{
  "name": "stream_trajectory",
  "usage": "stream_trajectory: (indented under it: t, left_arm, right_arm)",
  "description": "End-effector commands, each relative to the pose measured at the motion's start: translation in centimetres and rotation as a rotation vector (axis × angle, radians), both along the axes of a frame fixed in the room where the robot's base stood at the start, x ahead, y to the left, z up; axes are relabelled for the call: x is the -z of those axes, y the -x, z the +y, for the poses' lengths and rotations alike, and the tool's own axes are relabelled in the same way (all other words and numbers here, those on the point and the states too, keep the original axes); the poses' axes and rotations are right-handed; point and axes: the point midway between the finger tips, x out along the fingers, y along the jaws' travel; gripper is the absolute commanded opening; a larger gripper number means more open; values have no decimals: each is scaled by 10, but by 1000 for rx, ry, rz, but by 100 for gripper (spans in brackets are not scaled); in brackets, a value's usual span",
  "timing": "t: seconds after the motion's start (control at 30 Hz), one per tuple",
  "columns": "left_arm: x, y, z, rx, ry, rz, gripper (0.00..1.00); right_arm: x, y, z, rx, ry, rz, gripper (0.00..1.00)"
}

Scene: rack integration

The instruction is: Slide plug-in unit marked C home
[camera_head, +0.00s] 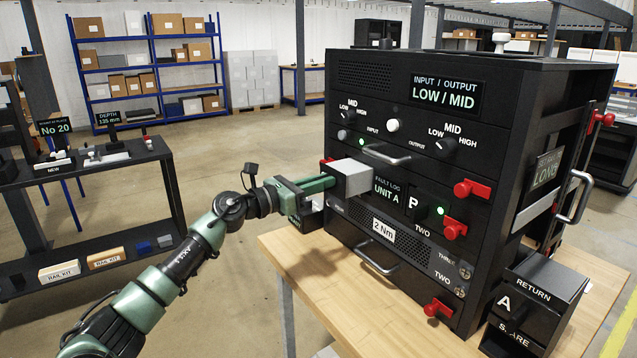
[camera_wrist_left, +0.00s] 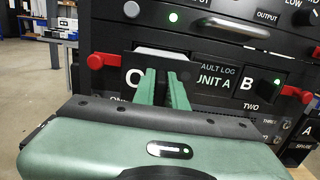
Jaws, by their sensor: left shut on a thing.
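The plug-in unit marked C sticks out of the rack front. Its light grey body (camera_head: 352,178) shows in the head view, and its dark front panel is mostly behind my gripper there. In the left wrist view its white C (camera_wrist_left: 132,78) is partly covered by my fingers, with a grey top edge behind it. My left gripper (camera_head: 318,184) is shut on the front of unit C; its green fingers also show in the left wrist view (camera_wrist_left: 165,88). The black rack (camera_head: 400,90) stands on a wooden table. My right gripper is in neither view.
Unit B (camera_wrist_left: 246,86) sits in the bay to the right, with a lit green lamp. Red latches (camera_head: 470,188) flank the bays, and bar handles (camera_head: 377,262) jut from the front. A spare box marked A (camera_head: 528,300) stands on the table (camera_head: 345,320) at right.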

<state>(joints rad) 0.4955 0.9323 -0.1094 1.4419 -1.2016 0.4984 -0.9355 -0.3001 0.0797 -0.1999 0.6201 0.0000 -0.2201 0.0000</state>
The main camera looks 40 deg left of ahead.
Motion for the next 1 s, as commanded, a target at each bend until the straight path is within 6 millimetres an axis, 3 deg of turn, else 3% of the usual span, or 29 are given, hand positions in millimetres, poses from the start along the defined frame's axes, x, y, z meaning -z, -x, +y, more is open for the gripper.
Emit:
stream_trajectory:
  t: [1.0]
  left_arm:
    - [-4,-23,-8,-2,1,-6,0]
  right_arm:
    - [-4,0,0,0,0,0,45]
